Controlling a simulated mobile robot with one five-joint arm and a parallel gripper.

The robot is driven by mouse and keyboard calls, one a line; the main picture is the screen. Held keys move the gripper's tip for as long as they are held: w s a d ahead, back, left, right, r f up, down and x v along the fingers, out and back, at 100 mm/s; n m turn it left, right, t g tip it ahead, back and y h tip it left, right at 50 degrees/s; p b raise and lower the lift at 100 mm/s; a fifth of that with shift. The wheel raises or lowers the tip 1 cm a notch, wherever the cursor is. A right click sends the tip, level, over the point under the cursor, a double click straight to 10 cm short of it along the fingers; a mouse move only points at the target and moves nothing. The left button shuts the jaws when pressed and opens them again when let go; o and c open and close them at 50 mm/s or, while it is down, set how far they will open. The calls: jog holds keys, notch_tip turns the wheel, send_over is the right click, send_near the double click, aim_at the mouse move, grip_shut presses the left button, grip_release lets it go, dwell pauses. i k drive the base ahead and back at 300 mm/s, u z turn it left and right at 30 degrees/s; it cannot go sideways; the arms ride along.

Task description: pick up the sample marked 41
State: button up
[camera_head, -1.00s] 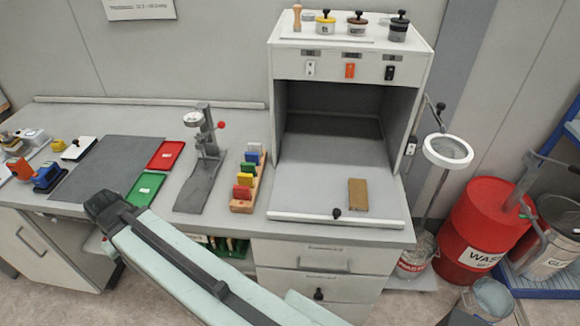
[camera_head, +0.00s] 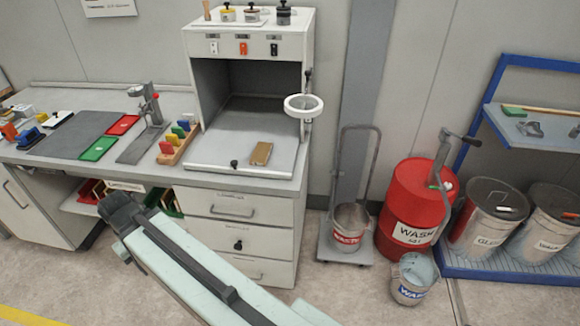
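No number 41 is legible in this view, so I cannot tell which thing is the marked sample. Several coloured pieces, red, yellow, green and blue (camera_head: 184,126), stand in a wooden rack (camera_head: 178,150) on the bench, left of the hood. A brown block (camera_head: 261,153) lies alone on the floor of the open hood (camera_head: 225,150). My arm crosses the lower left, in front of the bench and drawers. It ends in a dark joint; no gripper fingers show.
A green tray (camera_head: 98,149) and a red tray (camera_head: 122,125) lie left of a gauge stand (camera_head: 152,105). A red waste drum (camera_head: 415,205), buckets (camera_head: 350,222) and a blue shelf rack (camera_head: 510,262) stand right.

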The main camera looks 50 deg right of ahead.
aim_at(260, 157)
jog(key=u, duration=0.1)
jog(key=k, duration=0.15)
jog(key=z, duration=3.7)
jog(key=k, duration=1.55)
jog(key=u, duration=1.55)
jog(key=i, duration=1.05)
jog(key=z, duration=0.05)
